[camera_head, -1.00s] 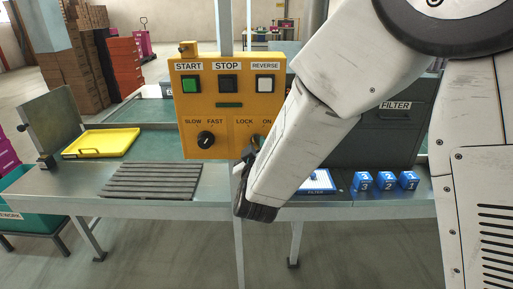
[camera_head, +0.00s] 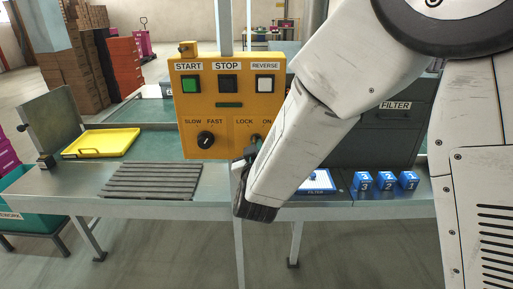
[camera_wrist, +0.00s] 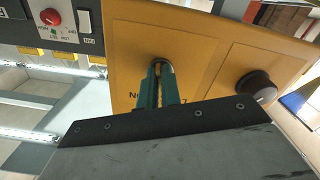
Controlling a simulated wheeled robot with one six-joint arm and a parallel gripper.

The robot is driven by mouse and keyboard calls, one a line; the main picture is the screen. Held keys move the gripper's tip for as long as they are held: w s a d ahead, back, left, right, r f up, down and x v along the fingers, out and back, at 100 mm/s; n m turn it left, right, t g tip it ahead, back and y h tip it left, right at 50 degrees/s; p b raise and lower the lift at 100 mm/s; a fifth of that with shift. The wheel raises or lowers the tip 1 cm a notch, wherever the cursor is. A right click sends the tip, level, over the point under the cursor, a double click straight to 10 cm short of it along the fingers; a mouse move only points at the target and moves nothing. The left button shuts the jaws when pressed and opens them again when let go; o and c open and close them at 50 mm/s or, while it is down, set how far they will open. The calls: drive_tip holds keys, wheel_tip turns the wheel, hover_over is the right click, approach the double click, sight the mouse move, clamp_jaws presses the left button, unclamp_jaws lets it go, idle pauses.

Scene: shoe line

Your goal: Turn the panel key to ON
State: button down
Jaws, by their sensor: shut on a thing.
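The yellow control panel (camera_head: 220,110) stands upright at the middle of the line, with LOCK and ON labels at its lower right. My gripper (camera_head: 250,155) is at the panel face just under these labels. The wrist view shows its teal fingers (camera_wrist: 157,88) close together on the panel key (camera_wrist: 161,64), of which only a dark round part shows. My gripper hides the key in the head view, and I cannot tell which label it points to.
The SLOW/FAST knob (camera_head: 205,140) is left of the key. Green START (camera_head: 190,84), black STOP (camera_head: 228,84) and white REVERSE (camera_head: 265,84) buttons sit above. A yellow tray (camera_head: 105,142), a FILTER cabinet (camera_head: 375,145) and blue numbered blocks (camera_head: 387,181) are nearby.

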drive_tip(key=m, duration=1.1)
drive_tip(key=shift+a, duration=0.25)
drive_tip(key=shift+m, duration=0.4)
drive_tip(key=c, duration=1.6)
unclamp_jaws()
drive_tip(key=shift+s, duration=0.1)
drive_tip(key=s, duration=0.7)
drive_tip(key=shift+s, duration=0.35)
drive_tip(key=shift+a, duration=0.1)
